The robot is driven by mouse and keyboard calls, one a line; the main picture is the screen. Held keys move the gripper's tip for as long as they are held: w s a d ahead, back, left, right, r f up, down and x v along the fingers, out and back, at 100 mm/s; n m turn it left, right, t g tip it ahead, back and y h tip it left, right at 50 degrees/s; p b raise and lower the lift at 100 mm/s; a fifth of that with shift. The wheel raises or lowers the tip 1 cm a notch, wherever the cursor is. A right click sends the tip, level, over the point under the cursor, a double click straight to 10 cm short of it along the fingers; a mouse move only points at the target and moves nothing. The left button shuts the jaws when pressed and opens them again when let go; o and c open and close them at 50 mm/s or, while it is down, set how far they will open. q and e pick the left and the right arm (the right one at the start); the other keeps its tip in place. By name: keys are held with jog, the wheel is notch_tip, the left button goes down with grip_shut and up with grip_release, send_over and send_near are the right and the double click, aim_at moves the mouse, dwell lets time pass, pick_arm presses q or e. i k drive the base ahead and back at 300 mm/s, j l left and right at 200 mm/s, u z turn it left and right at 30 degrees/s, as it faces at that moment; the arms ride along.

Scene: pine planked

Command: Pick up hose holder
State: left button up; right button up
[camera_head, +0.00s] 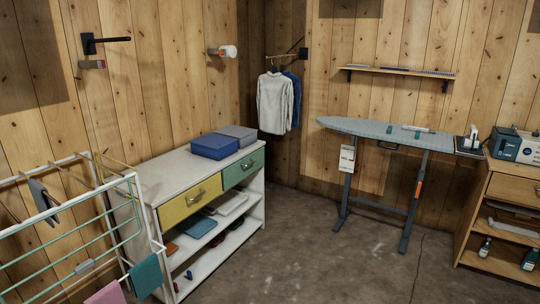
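I cannot tell for certain which thing is the hose holder. A black bracket with a rod (105,41) juts from the left wall, with a small grey and red piece (93,64) just below it. A white roll-like piece on a wall mount (224,51) is further right on the same wall. A grey-blue ironing board (375,130) stands at the back right, with small green-ended items on top and a small upright white and dark item (472,136) at its right end. Neither of my grippers is in view.
A white drying rack (80,220) with cloths stands at the left. A white cabinet (155,180) with yellow and green drawers bears blue and grey boxes. A wooden cabinet (508,188) stands at the right. Shirts (274,103) hang in the corner. The middle floor is clear.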

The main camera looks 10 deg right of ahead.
aim_at(405, 127)
jog(key=i+z, duration=0.25)
jog(key=i, duration=0.6)
jog(key=i+j+z, duration=0.25)
jog(key=i, duration=0.6)
jog(key=i+z, duration=0.35)
jog(key=i+j+z, duration=0.3)
jog(key=i, duration=0.25)
jog(key=i+j+z, duration=0.15)
jog(key=i+z, duration=0.2)
jog(key=i+j+z, duration=0.35)
jog(key=i, duration=0.1)
